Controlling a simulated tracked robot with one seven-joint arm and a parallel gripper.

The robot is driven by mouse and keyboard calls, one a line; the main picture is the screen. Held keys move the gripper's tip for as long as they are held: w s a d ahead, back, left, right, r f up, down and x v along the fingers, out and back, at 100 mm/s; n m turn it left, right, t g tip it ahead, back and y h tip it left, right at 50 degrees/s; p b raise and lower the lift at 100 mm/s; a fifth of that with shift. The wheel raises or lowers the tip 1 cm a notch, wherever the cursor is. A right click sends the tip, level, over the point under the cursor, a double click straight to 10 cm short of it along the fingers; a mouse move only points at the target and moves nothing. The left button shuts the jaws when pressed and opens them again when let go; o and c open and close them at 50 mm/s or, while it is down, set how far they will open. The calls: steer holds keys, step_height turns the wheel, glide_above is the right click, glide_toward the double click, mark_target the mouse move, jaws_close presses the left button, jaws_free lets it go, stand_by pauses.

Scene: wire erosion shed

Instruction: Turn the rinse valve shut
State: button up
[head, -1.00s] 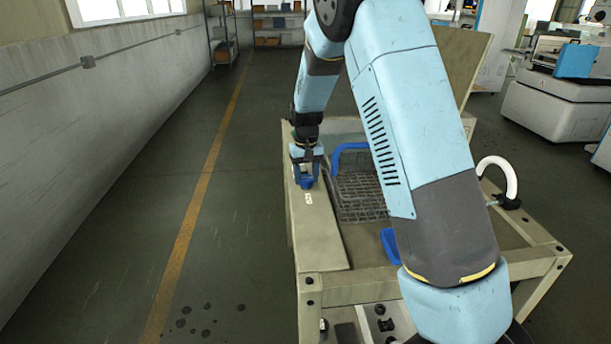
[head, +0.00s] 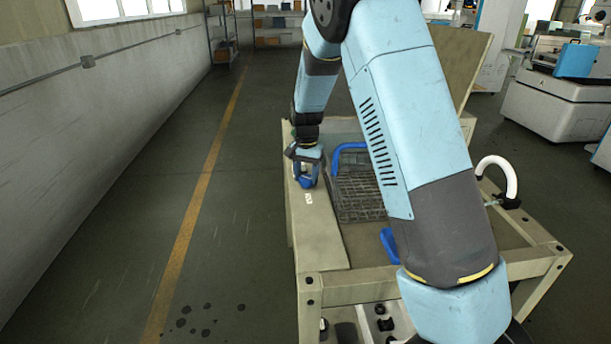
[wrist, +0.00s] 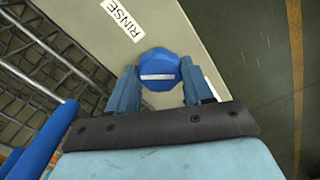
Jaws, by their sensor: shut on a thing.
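The rinse valve has a blue knob (wrist: 159,71) with a white bar across its top, mounted on a beige ledge. A white label reading RINSE (wrist: 123,17) is on the ledge beside it. In the wrist view the two fingers of my gripper (wrist: 160,88) lie on either side of the knob and are shut on it. In the head view my gripper (head: 307,168) points down at the ledge (head: 318,232), and its fingers largely hide the knob.
A wire basket (head: 357,197) with a blue handle (head: 349,148) sits in the wash stand just right of my gripper. A white curved hose (head: 507,172) rises at the stand's right side. Open floor with a yellow line (head: 186,240) lies to the left.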

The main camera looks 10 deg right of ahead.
mark_target(306, 177)
steer(key=m, duration=0.5)
steer(key=shift+a+m, duration=0.1)
steer(key=shift+m, duration=0.2)
steer(key=m, duration=0.4)
steer(key=shift+m, duration=0.7)
steer(key=o, duration=1)
steer(key=shift+o, duration=0.2)
steer(key=shift+r, duration=0.1)
step_height(306, 177, up, 14)
steer(key=shift+f, duration=0.2)
